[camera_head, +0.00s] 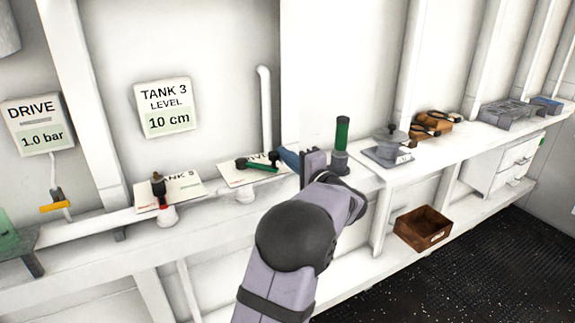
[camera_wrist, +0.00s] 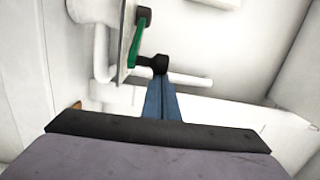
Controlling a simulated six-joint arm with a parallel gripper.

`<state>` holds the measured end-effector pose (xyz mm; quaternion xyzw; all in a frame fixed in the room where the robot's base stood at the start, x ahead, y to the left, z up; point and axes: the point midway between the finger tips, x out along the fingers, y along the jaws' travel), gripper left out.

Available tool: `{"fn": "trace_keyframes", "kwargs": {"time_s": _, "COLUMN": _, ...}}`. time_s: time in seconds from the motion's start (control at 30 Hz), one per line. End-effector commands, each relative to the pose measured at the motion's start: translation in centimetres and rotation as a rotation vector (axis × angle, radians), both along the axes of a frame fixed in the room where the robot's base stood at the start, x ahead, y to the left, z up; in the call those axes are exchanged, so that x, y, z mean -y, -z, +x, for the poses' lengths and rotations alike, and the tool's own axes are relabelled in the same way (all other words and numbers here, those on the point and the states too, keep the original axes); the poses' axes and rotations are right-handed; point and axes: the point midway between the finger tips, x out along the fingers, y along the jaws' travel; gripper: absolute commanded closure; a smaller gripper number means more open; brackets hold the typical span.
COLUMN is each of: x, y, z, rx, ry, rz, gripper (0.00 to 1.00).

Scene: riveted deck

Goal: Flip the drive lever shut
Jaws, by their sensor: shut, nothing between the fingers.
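A green lever (camera_head: 262,166) with black ends lies across a white label plate (camera_head: 236,178) on the bench. The lever also shows in the wrist view (camera_wrist: 136,44), with a black end just beyond my fingertips. My gripper (camera_head: 288,158) is at the right of this lever. Its blue fingers (camera_wrist: 162,80) are shut and empty; I cannot tell whether they touch the black end. A sign reading DRIVE, 1.0 bar (camera_head: 38,124) hangs at the far left, above a yellow-handled valve (camera_head: 54,207).
A red-collared valve (camera_head: 160,190) stands left of the green lever, below the TANK 3 sign (camera_head: 168,107). A green-topped post (camera_head: 342,135) stands just right of my gripper. A grey stand (camera_head: 388,148) is farther right. A brown bin (camera_head: 423,228) sits on the lower shelf.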

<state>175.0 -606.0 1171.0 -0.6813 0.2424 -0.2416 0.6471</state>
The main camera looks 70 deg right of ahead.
Motion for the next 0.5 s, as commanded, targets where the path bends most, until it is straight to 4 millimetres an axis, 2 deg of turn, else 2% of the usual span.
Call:
{"fn": "trace_keyframes", "kwargs": {"time_s": 0.03, "x": -0.5, "y": 0.8, "z": 0.3, "rx": 0.000, "ry": 0.029, "rz": -0.003, "gripper": 1.00}}
{"fn": "trace_keyframes", "kwargs": {"time_s": 0.5, "x": -2.8, "y": 0.7, "z": 0.5, "rx": 0.000, "ry": 0.224, "rz": -0.007, "gripper": 1.00}}
